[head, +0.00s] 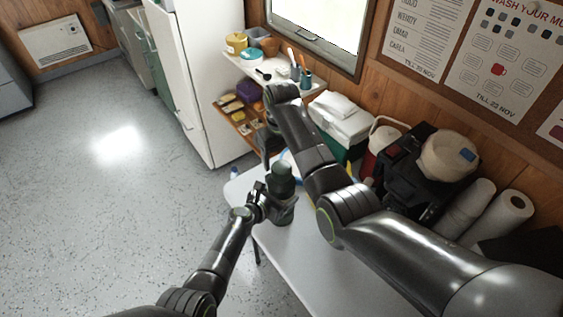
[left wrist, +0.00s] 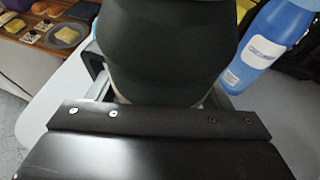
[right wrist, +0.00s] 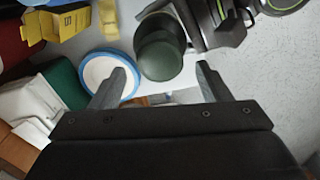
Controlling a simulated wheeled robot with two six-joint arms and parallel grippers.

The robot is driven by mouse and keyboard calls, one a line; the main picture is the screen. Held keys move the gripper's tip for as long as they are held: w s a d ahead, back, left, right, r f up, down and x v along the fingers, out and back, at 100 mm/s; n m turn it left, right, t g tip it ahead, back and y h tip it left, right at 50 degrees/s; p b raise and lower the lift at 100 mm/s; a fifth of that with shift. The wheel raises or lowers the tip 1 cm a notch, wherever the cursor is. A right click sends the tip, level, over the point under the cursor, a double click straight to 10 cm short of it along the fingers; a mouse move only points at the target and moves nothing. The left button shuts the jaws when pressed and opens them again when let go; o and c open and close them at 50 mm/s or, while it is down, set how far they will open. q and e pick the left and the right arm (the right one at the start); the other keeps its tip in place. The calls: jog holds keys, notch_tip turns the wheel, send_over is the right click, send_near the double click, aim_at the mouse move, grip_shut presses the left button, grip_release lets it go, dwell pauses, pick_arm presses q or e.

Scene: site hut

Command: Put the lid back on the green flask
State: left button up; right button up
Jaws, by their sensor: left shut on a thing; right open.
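The green flask (head: 284,211) stands upright at the near left edge of the white table. A dark green rounded top (right wrist: 160,60) shows on it in the right wrist view; I cannot tell whether it is seated fully. No separate lid shows. My left gripper (head: 262,202) is shut around the flask's body, which fills the top of the left wrist view (left wrist: 165,45). My right gripper (right wrist: 160,72) is open above the flask, its fingers on either side of the top in the picture and apart from it. In the head view my right arm partly hides that gripper.
A blue bottle (left wrist: 265,50) and a blue-rimmed white round thing (right wrist: 104,76) are close to the flask. A yellow box (right wrist: 68,22), a green-and-white cooler (head: 341,121), a black bag and paper rolls (head: 510,211) crowd the table's back. Shelves stand beyond the table.

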aim_at(281, 167)
jog(key=shift+c, duration=0.4)
jog(key=shift+r+n, duration=0.9)
jog(key=shift+r, duration=0.9)
jog(key=shift+f, duration=0.15)
jog(key=shift+f, duration=3.9)
jog(key=shift+c, duration=0.4)
jog(key=c, duration=0.9)
jog(key=o, duration=1.1)
jog(key=shift+o, duration=0.2)
